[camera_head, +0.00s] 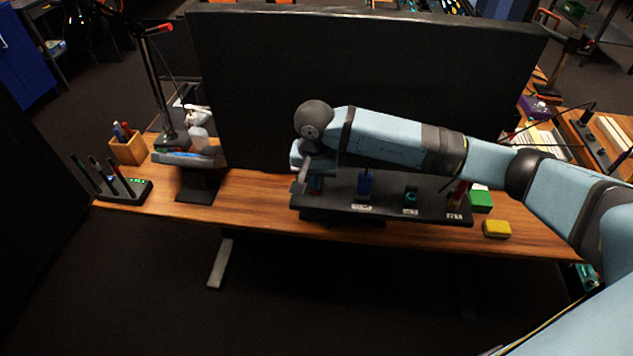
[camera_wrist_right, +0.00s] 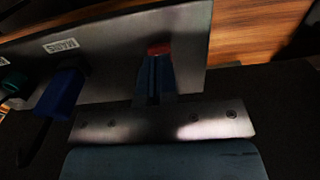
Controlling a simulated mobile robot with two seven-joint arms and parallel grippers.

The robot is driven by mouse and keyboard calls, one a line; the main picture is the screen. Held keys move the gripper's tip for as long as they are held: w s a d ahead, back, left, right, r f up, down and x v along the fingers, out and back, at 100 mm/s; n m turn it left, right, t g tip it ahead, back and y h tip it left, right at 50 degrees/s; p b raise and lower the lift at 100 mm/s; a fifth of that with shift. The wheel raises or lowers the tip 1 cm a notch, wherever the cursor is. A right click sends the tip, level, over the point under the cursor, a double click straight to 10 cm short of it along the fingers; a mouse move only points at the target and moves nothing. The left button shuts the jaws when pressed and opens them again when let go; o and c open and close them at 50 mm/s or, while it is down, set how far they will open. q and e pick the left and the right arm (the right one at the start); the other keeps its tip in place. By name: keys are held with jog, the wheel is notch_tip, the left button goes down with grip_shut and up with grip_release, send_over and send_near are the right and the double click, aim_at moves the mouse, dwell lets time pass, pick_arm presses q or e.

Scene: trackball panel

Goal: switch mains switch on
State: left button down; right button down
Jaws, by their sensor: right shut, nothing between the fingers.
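The dark control panel (camera_head: 335,205) stands on the wooden desk. A blue lever switch (camera_head: 365,184) stands up from it above a small white label. In the right wrist view the blue switch (camera_wrist_right: 62,92) is left of my fingers, beside a label (camera_wrist_right: 60,45) that appears to read MAINS, upside down. My right gripper (camera_head: 301,184) is shut and empty over the panel's left end. In the wrist view its fingers (camera_wrist_right: 157,78) are beside or over a red part (camera_wrist_right: 159,49), mostly hidden; contact cannot be told. The blue switch is apart from them. My left gripper is out of view.
A large black monitor (camera_head: 270,90) stands behind.

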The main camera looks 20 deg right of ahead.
jog(key=shift+r+p, duration=0.8)
jog(key=shift+r, duration=2.05)
